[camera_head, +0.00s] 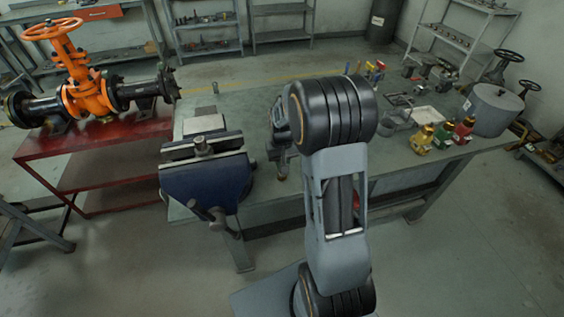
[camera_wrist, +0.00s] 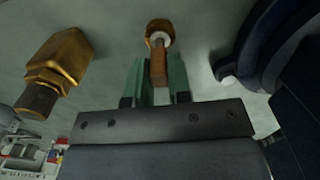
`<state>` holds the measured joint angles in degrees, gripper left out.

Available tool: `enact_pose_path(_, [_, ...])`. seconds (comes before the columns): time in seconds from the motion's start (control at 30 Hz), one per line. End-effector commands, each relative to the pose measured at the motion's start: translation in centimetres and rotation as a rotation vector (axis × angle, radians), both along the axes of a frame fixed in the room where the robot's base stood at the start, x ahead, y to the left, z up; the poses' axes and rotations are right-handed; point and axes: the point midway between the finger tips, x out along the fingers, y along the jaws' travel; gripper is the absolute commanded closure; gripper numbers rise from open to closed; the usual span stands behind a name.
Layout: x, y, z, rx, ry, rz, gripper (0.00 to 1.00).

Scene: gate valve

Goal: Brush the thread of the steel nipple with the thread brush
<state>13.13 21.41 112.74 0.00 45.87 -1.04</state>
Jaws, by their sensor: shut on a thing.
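My gripper (camera_wrist: 158,75) has two green fingers, shut on the wooden handle (camera_wrist: 158,66) of what looks like the thread brush. Beyond the handle are a pale ring and a round brown end (camera_wrist: 160,32); bristles cannot be made out. In the head view my arm hides the fingers and the brush. The nipple cannot be identified in the wrist view.
A brass fitting (camera_wrist: 62,66) lies left of my fingers; a dark blue curved thing (camera_wrist: 245,45) is at right. On the bench are several small coloured valves (camera_head: 422,139), a white tray (camera_head: 426,115) and a grey pot (camera_head: 493,109). An orange gate valve (camera_head: 84,92) stands on a red table.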

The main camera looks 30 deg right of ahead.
Motion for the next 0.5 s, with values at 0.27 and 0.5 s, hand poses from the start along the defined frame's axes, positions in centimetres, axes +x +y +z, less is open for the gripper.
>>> enact_pose_path(0.27, [0.01,0.00,0.03,0.000,-0.001,0.000,1.00])
enact_pose_path(0.5, [0.03,-0.01,0.67,0.000,-0.001,0.000,1.00])
